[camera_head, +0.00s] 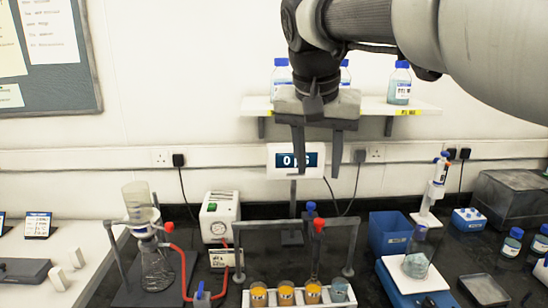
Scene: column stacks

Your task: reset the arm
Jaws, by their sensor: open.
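My gripper (318,150) hangs from my arm in the upper middle of the head view. Its two dark fingers point down and stand apart, with nothing between them. It is in front of the wall shelf and a small display reading 0 (296,160), well above the bench. My arm reaches in from the upper right corner.
Below stand a rack with several cups (285,293), a flask with red tubing (155,265) and a white pump box (219,218). A pipette (437,180), blue bin (389,234) and bottles (511,243) are at right. The shelf (420,107) holds bottles.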

